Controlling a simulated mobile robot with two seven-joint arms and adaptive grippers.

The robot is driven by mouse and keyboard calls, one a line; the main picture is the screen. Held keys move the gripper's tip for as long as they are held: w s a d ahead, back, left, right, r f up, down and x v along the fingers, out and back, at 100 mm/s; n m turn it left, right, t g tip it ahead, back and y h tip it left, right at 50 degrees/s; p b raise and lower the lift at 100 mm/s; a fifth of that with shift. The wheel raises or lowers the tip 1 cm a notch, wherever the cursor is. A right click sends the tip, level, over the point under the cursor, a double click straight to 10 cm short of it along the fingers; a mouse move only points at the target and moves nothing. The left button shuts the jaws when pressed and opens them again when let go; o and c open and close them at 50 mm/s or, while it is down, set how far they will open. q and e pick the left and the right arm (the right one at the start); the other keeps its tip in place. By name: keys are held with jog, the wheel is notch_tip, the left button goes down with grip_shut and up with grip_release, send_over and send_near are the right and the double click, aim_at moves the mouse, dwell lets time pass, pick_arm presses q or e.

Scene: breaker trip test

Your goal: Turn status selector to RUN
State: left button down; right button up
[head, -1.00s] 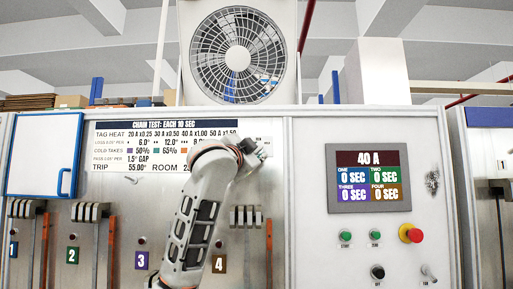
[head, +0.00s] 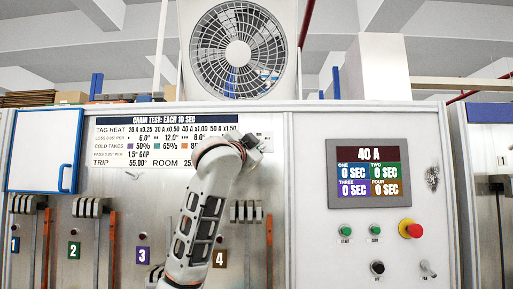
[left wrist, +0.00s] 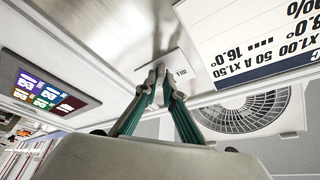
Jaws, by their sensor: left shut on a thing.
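My left gripper (head: 254,148) is at the grey panel, just right of the printed test chart. In the left wrist view its two green-sided fingers (left wrist: 160,82) are close together, closed on a small part that they mostly hide. That part appears to be the status selector, in front of a small white label plate (left wrist: 181,72) with tiny dark lettering. Its pointing direction cannot be made out. In the head view my arm and gripper cover the selector. My right gripper is in neither view.
A dark display reading 40 A (head: 369,173) is on the right panel, above green buttons, a red mushroom button (head: 411,229), a black knob (head: 377,268) and a small lever (head: 427,268). Breaker levers (head: 246,212) stand below my gripper. A fan (head: 238,50) sits above.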

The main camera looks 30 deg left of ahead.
pick_arm(q)
jog(key=shift+w+d+f+n+g+y+b, duration=0.15)
jog(key=shift+n+y, duration=0.9)
jog(key=shift+n, duration=1.1)
jog(key=shift+d+r+n+g+y+b, duration=0.1)
jog(key=shift+n+g+y+b, duration=0.15)
jog(key=shift+n+y, duration=1.35)
jog(key=shift+w+d+f+n+g+y+b, duration=0.1)
jog(key=shift+n+y+b, duration=0.25)
jog(key=shift+n, duration=2.4)
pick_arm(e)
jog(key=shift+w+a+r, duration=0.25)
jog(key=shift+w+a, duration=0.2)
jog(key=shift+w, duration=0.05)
pick_arm(q)
jog(key=shift+s+a, duration=0.1)
jog(key=c, duration=2.2)
grip_release()
jog(key=shift+o, duration=0.2)
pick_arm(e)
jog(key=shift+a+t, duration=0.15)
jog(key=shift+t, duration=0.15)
pick_arm(q)
jog(key=shift+s, duration=0.1)
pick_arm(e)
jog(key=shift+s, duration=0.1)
